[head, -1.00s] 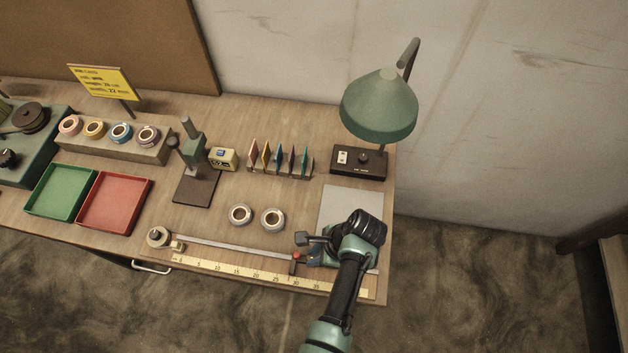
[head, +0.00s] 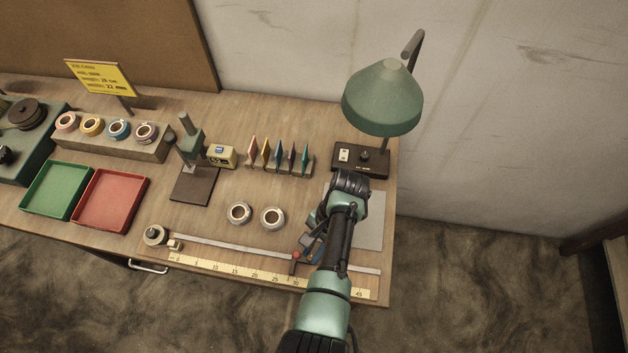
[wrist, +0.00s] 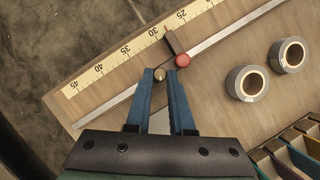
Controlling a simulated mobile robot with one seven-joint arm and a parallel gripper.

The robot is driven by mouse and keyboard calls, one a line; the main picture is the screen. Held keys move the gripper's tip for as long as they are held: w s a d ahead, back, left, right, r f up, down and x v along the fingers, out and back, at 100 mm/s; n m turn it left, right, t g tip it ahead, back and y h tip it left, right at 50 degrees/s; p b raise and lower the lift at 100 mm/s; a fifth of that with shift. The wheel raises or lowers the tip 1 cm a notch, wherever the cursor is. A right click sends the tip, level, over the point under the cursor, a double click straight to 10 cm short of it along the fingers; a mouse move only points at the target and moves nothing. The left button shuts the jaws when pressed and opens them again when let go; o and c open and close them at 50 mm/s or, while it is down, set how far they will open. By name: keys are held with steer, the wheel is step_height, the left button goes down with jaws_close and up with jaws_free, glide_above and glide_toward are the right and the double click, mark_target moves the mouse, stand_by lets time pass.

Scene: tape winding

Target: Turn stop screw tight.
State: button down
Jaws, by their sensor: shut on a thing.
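The stop is a dark block with a red ball (wrist: 182,60) on the metal rail (wrist: 225,30). In the wrist view its dark arm (wrist: 170,40) points at the yellow ruler (wrist: 140,42) between the 25 and 30 marks. The small brass head of the stop screw (wrist: 159,74) sits between my two blue fingertips, right beside the red ball. My gripper (wrist: 160,75) is shut on it. In the head view my gripper (head: 309,252) is low over the rail, right of the red ball (head: 295,256), and my arm partly hides it.
Two tape rolls (head: 240,213) (head: 272,217) lie behind the rail. Coloured cards (head: 280,158) stand in a rack further back. A green lamp (head: 383,97) rises at the back right. Red (head: 110,201) and green trays (head: 55,190) are at the left. The bench's right end is close.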

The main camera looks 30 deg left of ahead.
steer(key=shift+n, duration=0.7)
steer(key=c, duration=0.8)
jaws_free()
